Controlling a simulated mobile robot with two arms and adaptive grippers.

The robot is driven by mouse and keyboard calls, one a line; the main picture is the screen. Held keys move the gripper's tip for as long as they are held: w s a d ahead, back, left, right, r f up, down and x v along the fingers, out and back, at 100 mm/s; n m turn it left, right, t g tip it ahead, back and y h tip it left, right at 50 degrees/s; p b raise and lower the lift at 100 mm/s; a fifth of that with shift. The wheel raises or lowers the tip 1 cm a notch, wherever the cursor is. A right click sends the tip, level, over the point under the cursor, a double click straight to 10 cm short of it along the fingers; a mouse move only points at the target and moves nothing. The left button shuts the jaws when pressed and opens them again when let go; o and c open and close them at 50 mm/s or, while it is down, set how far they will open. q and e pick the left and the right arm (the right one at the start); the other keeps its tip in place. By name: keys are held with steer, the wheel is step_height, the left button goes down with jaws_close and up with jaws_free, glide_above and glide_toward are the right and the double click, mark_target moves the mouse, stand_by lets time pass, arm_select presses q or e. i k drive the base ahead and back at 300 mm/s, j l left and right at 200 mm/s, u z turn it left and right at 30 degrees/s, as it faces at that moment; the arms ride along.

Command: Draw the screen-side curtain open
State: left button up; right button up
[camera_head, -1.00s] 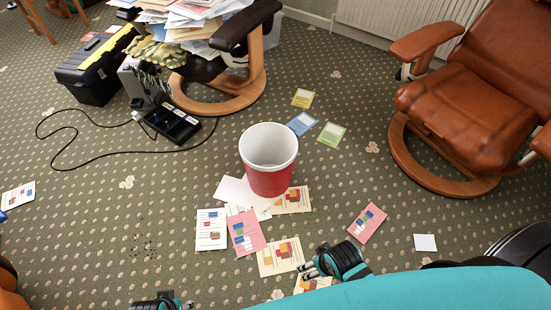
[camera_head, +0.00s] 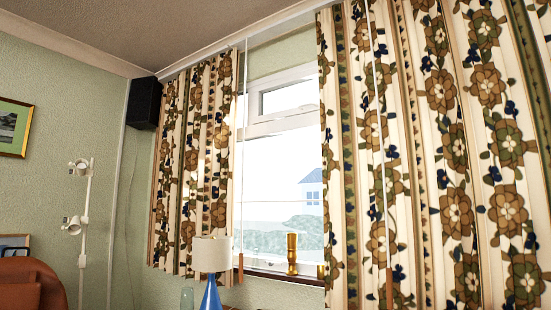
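Two floral curtains in brown, cream and blue hang at a window. The left curtain (camera_head: 190,170) is narrow and bunched at the window's left side. The right curtain (camera_head: 450,160) is wide and covers the right part of the view. A thin pale draw rod (camera_head: 244,130) hangs at the left curtain's inner edge and ends in a wooden handle (camera_head: 241,266). A second rod (camera_head: 377,110) hangs before the right curtain, with a wooden handle (camera_head: 389,286) low down. No screen shows, so I cannot tell which curtain is the screen-side one. Neither gripper is in view.
Bare window glass (camera_head: 285,195) shows between the curtains. A gold vase (camera_head: 292,254) stands on the sill. A lamp with a cream shade (camera_head: 212,255) and blue base stands below. A white spotlight stand (camera_head: 85,215) and a brown chair back (camera_head: 35,280) are at left.

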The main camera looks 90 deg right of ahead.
mark_target(401, 232)
steer(key=z, duration=3.5)
